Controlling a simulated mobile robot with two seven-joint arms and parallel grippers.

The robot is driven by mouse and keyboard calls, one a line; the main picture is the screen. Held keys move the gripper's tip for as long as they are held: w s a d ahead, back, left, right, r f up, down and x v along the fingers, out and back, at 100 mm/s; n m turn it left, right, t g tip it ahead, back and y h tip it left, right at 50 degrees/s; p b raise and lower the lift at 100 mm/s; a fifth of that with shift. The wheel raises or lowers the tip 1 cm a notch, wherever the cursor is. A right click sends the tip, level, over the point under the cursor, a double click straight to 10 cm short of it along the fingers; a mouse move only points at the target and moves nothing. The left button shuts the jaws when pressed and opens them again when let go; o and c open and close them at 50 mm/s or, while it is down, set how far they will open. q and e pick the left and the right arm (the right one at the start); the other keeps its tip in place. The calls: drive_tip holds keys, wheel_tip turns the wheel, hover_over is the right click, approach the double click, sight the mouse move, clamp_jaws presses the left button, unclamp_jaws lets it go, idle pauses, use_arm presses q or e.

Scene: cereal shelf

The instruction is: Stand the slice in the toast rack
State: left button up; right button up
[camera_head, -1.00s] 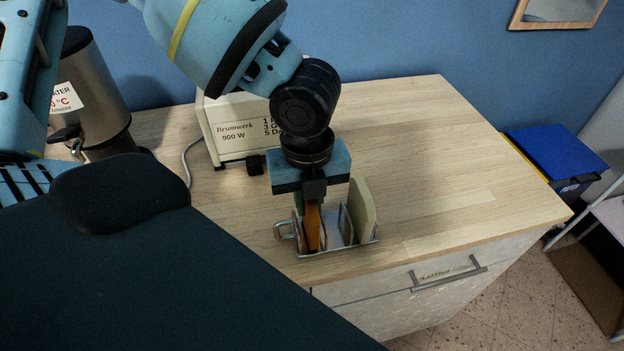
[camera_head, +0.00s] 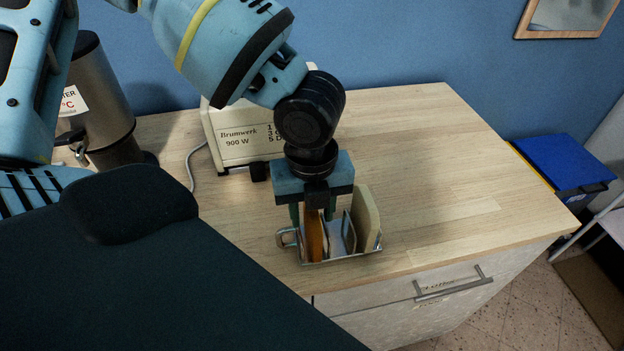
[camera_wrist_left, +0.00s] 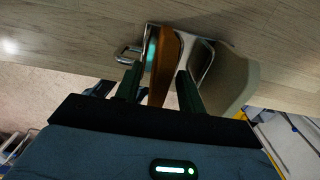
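The wire toast rack (camera_head: 347,257) stands on the wooden counter, with a loop handle at its left end. A brown-orange slice (camera_head: 314,238) stands upright in the rack's left part; it also shows in the left wrist view (camera_wrist_left: 164,62). A pale slice (camera_head: 366,217) stands at the rack's right end, also in the left wrist view (camera_wrist_left: 233,82). My left gripper (camera_head: 313,217) is directly above the rack, pointing down. Its fingers are spread on either side of the brown slice, with gaps visible in the left wrist view (camera_wrist_left: 158,88). My right gripper is not in view.
A cream toaster (camera_head: 236,135) marked Brumwerk stands behind the gripper, its cord on the counter. A steel water urn (camera_head: 98,100) is at the left. The counter (camera_head: 440,170) right of the rack is clear. A drawer (camera_head: 400,297) is below the front edge.

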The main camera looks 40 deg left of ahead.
use_arm(q)
drive_tip(key=shift+r+p, duration=0.3)
drive_tip(key=shift+r, duration=3.65)
drive_tip(key=shift+f, duration=0.1)
